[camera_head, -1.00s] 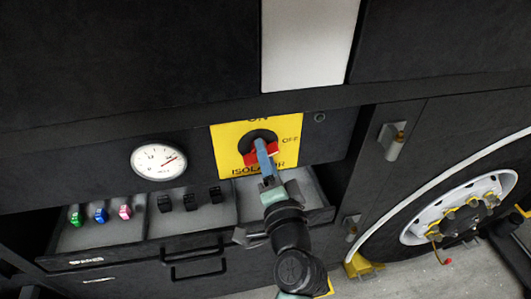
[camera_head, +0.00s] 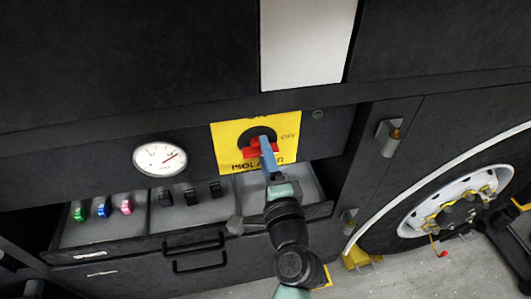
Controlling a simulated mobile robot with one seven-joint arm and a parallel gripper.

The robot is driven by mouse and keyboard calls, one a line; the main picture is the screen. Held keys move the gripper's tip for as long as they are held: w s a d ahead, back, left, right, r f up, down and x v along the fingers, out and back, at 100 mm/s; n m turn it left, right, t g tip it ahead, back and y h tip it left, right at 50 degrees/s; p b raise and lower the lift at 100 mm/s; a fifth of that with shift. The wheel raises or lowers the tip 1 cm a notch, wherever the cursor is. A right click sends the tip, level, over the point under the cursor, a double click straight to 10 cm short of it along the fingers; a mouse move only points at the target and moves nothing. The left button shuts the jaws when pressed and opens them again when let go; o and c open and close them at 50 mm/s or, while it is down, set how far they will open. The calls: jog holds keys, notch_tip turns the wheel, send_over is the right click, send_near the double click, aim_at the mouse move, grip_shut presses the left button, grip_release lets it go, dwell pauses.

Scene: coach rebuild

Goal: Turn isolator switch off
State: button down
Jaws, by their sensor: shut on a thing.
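The isolator panel (camera_head: 226,152) is a yellow plate with a black round base and a red switch handle (camera_head: 252,152). The labels ON at the top and OFF at the right are readable, with ISOLATOR below. The fingers hide part of the handle's middle and right side.
An open drawer (camera_head: 100,238) below the panel holds coloured and black small items. A white gauge (camera_head: 160,158) is to the left. At the right are a latch (camera_head: 388,138) and a wheel (camera_head: 455,205) with a white arch. A white panel (camera_head: 307,45) is above.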

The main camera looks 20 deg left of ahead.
jog(key=shift+c, duration=1.9)
grip_release()
jog(key=b+v, duration=0.4)
jog(key=v, duration=0.9)
